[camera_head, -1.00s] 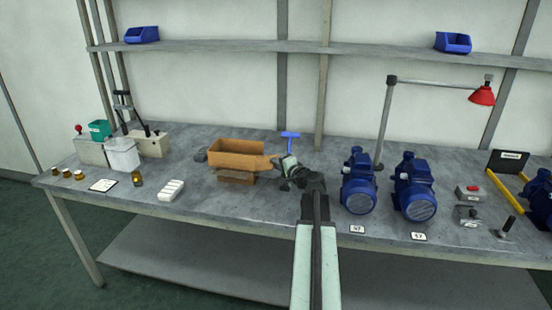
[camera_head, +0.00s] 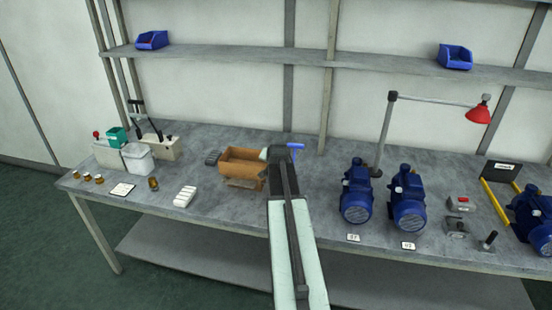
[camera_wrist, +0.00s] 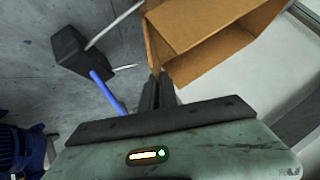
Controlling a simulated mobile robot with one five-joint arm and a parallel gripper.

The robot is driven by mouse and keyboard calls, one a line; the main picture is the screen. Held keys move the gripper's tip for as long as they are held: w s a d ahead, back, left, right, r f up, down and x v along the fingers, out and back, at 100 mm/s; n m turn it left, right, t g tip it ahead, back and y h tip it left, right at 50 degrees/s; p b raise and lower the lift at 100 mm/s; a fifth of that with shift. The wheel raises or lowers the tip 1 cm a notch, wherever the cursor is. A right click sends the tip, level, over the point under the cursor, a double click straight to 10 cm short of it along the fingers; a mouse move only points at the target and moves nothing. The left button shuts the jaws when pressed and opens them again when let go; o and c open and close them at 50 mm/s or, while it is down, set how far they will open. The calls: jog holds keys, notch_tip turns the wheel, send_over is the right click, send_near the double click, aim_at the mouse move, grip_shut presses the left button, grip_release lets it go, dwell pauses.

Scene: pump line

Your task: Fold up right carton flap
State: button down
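The open brown cardboard carton (camera_head: 238,161) stands on the workbench, with a front flap (camera_head: 243,184) hanging down. My gripper (camera_head: 272,153) is at the carton's right end, and my arm hides much of that side in the head view. In the wrist view the carton (camera_wrist: 205,28) fills the upper right. The right carton flap (camera_wrist: 153,48) shows there as a narrow brown panel just beyond my fingertips (camera_wrist: 158,88). The two fingers are close together with nothing visible between them. I cannot tell whether they touch the flap.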

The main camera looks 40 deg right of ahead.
jog(key=shift+w+a+r+n+g+h+p, duration=0.1)
jog(key=shift+w+a+n+g+h+p, duration=0.35)
jog(key=shift+g, duration=0.3)
jog(key=shift+w+a+r+n+g+h+p, duration=0.1)
jog(key=shift+w+a+n+g+h+p, duration=0.15)
jog(key=shift+w+n+g+h, duration=0.35)
jog(key=shift+a+g, duration=0.1)
jog(key=shift+g, duration=0.15)
jog(key=c, duration=1.9)
grip_release()
jog(key=shift+w, duration=0.1)
jog(key=shift+r, duration=0.1)
jog(key=shift+a+r+p, duration=0.15)
jog(key=shift+r+p, duration=0.1)
jog(key=shift+p, duration=0.05)
jog(key=p+v, duration=0.5)
jog(key=v, duration=0.2)
